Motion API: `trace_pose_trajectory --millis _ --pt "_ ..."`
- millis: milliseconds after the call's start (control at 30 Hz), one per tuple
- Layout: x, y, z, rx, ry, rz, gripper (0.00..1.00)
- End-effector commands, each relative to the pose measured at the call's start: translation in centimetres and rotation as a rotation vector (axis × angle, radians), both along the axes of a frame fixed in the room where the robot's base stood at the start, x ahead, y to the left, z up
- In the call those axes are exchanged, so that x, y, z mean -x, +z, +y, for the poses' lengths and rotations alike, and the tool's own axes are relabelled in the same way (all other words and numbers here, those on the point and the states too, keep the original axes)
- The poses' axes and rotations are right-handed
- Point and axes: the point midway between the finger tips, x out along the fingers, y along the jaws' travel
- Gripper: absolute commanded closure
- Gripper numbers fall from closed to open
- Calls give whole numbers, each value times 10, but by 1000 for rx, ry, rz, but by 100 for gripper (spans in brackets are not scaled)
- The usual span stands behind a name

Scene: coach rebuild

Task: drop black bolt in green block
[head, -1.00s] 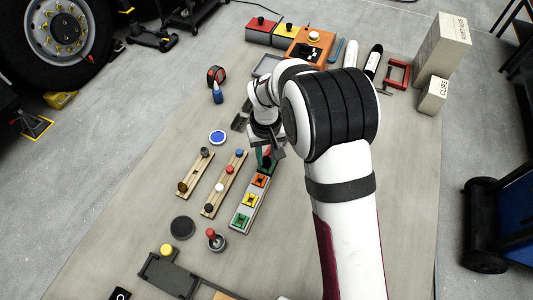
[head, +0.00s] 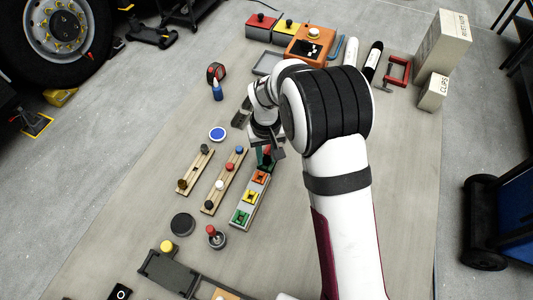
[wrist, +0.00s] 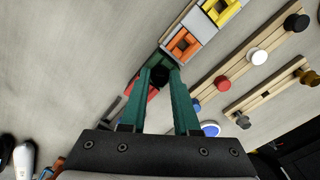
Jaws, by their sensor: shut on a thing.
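My gripper (wrist: 160,72) has green fingers and is shut on a black bolt (wrist: 158,77); only its dark head shows between the fingertips. In the head view my gripper (head: 266,160) is over the far end of a grey strip of coloured blocks, by the red block. The green block (head: 240,217) is at the near end of that strip, with a dark slot on top. It is apart from my gripper and out of the wrist view. The orange block (head: 260,177) and yellow block (head: 250,196) lie between them.
Two wooden racks with coloured knobs (head: 226,180) (head: 194,169) stand left of the strip. A red-topped knob on a grey base (head: 215,236) and a black disc (head: 182,224) lie nearby. A blue-topped disc (head: 217,133) is farther back.

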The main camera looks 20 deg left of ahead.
Motion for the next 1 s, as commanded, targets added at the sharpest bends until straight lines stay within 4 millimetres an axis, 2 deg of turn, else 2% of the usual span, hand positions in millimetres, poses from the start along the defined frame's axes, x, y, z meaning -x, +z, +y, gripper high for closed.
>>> trace_pose_trajectory --millis 633,667,800,833,1000 --pt "0 -8 0 0 0 0 100" --pt "0 -8 0 0 0 0 67" --pt "0 -8 0 0 0 0 42" --pt "0 -8 0 0 0 0 36" --pt "0 -8 0 0 0 0 35"
